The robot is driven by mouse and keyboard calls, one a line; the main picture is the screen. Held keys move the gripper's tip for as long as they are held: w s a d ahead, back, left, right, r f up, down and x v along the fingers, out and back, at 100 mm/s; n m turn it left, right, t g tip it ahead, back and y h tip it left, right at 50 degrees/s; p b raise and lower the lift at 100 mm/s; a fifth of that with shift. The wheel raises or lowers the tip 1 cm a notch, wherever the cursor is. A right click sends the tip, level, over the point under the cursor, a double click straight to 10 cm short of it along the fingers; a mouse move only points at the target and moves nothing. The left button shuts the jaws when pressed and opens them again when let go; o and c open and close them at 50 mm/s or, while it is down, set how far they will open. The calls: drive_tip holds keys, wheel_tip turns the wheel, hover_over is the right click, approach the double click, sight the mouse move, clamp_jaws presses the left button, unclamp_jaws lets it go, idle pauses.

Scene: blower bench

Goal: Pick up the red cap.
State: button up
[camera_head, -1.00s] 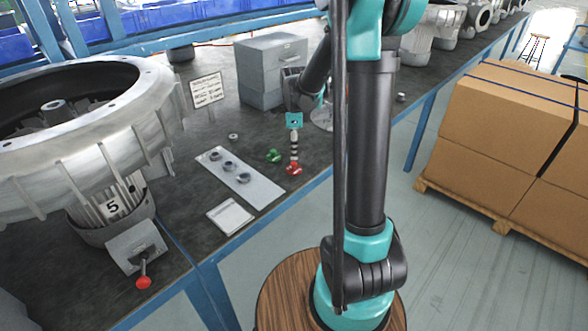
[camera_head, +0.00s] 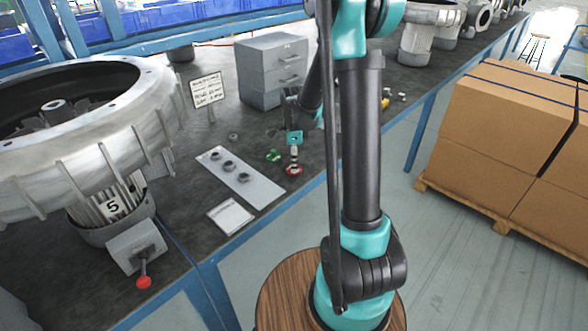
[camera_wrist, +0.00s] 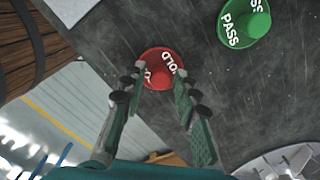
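The red cap (camera_head: 293,170) lies on the dark bench top near its front edge. In the wrist view the red cap (camera_wrist: 160,66) shows a round flange with white lettering and a raised middle. My gripper (camera_head: 294,151) is upright just above it in the head view. In the wrist view my gripper (camera_wrist: 160,76) is open, with one finger on each side of the cap. The fingers overlap the cap's rim in this view, and I cannot tell whether they touch it. Nothing is seen held between them.
A green cap (camera_head: 273,155) marked PASS lies close to the red cap. A grey plate (camera_head: 262,190) with several dark rings and a white card (camera_head: 231,215) lie to the left. A grey drawer cabinet (camera_head: 272,68) stands behind. The blue bench edge is close in front.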

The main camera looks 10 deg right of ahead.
clamp_jaws()
